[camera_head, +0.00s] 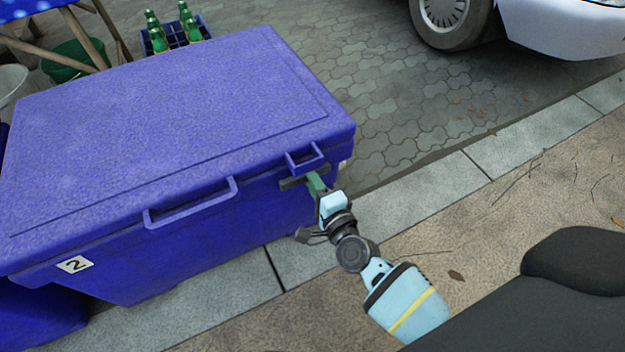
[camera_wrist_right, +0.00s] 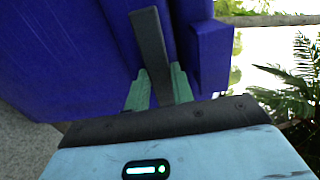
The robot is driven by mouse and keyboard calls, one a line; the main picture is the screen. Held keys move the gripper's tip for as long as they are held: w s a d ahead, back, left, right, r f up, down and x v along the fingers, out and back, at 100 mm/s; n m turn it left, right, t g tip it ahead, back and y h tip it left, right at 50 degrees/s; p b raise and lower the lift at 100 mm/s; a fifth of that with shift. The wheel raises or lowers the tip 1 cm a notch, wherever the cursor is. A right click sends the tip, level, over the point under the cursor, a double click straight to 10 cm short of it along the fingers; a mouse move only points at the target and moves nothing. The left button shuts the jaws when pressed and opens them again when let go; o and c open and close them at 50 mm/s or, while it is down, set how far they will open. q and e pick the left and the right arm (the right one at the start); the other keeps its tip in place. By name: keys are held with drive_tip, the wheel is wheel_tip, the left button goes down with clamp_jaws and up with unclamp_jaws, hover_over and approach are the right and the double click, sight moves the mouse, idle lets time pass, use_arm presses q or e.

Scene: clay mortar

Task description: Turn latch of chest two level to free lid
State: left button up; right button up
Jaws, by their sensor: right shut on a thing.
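Chest two (camera_head: 190,240) is a large blue chest with a white label "2" (camera_head: 75,264) on its front. Its lid (camera_head: 180,120) is down. The latch (camera_head: 291,183) is a dark bar at the right end of the front, just under a small blue loop on the lid. In the head view it looks about level. My right gripper (camera_head: 315,184) is at the latch. In the right wrist view the green fingertips (camera_wrist_right: 158,88) are shut on the dark latch bar (camera_wrist_right: 151,45), which sticks out beyond them. My left gripper is not in view.
A blue handle (camera_head: 192,204) juts from the lid's front. Another blue chest (camera_head: 35,318) stands at the lower left. A crate of green bottles (camera_head: 175,32) is behind. A white vehicle (camera_head: 560,28) is at the back right. The paving right of the chest is clear.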

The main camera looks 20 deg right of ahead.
drive_tip(key=o, duration=1)
drive_tip(key=shift+s+d+p, duration=0.15)
drive_tip(key=shift+s+p, duration=0.75)
drive_tip(key=shift+s, duration=3.05)
